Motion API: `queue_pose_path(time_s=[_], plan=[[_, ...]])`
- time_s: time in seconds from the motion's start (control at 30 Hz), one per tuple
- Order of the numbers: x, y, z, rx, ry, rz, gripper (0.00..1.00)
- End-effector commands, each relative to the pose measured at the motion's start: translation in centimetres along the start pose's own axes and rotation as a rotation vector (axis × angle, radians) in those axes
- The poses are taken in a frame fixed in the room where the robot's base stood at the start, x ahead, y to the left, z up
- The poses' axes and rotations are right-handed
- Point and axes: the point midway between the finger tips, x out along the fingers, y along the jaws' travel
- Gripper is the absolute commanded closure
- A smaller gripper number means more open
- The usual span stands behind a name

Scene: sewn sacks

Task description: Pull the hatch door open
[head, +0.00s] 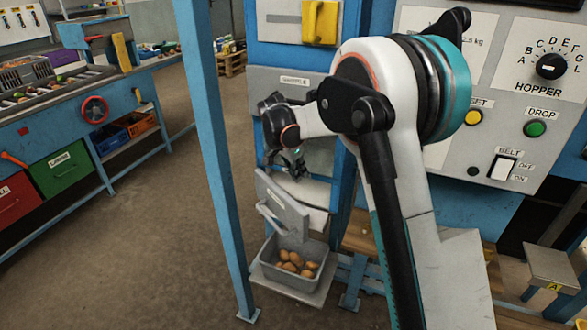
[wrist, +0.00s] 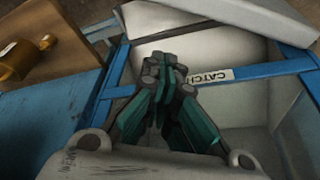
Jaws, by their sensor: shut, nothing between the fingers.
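The hatch door (head: 284,208) is a grey panel with a bar handle (head: 270,218) on its front. In the head view it stands tilted outward, below the front of the blue machine, with a pale opening (head: 312,192) showing behind it. My gripper (head: 298,170) is just above the door's upper edge, apart from the handle as far as I can see. In the wrist view its teal fingers (wrist: 164,70) are together with nothing between them. I cannot tell which pale panel in the wrist view is the door.
A grey bin of brown potatoes (head: 262,270) stands below the door. A blue post (head: 213,150) rises to the left. A control panel (head: 548,100) is at right. Floor at left is clear.

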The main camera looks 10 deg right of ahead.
Motion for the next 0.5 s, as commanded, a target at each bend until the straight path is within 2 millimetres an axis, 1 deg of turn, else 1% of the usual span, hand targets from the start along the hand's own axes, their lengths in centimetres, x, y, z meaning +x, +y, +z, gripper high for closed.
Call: queue_pose_path(time_s=[0.03, 0.17, 0.23, 0.33, 0.4, 0.5], plan=[[1.4, 0.0, 0.1, 0.001, 0.000, 0.000, 1.00], [4.0, 0.0, 0.1, 0.001, 0.000, 0.000, 1.00], [3.4, -0.1, 1.4, -0.004, 0.000, -0.002, 1.00], [2.9, 0.0, 2.8, -0.003, -0.001, 0.000, 1.00], [2.6, 0.0, 3.4, -0.002, -0.001, 0.000, 1.00], [2.4, 0.0, 3.8, 0.000, 0.000, 0.001, 1.00]])
